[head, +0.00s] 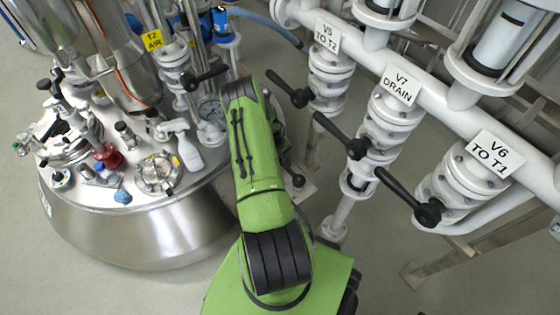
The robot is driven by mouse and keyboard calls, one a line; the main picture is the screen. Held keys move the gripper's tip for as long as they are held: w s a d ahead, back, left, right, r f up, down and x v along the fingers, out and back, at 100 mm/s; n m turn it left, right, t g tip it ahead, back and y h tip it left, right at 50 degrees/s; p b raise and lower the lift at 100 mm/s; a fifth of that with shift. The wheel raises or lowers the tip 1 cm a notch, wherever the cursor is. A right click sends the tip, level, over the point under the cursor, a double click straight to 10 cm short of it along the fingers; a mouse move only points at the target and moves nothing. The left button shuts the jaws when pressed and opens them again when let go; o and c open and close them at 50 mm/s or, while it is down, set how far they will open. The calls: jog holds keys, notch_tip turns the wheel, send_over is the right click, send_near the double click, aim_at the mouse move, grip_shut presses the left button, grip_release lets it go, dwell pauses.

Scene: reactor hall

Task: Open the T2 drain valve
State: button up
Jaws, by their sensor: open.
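No label reading T2 drain shows. A yellow tag (152,40) reads "T2 AIR", and a valve with a black lever (206,78) stands below and right of it. A valve labelled "V7 DRAIN" (401,88) has a black lever (341,136) pointing up and left. A black knob-like end (298,181) shows just right of my green arm; I cannot tell what it belongs to. My arm rises through the middle of the view and hides what lies behind it. My gripper is not visible, so its place relative to any valve cannot be seen.
Right are a white pipe (445,90) and valves labelled "V5 TO T2" (327,46) and "V6 TO T1" (492,153), with protruding black levers. Floor (385,225) shows right of my arm.

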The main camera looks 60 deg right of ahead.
grip_shut()
dwell(0.3)
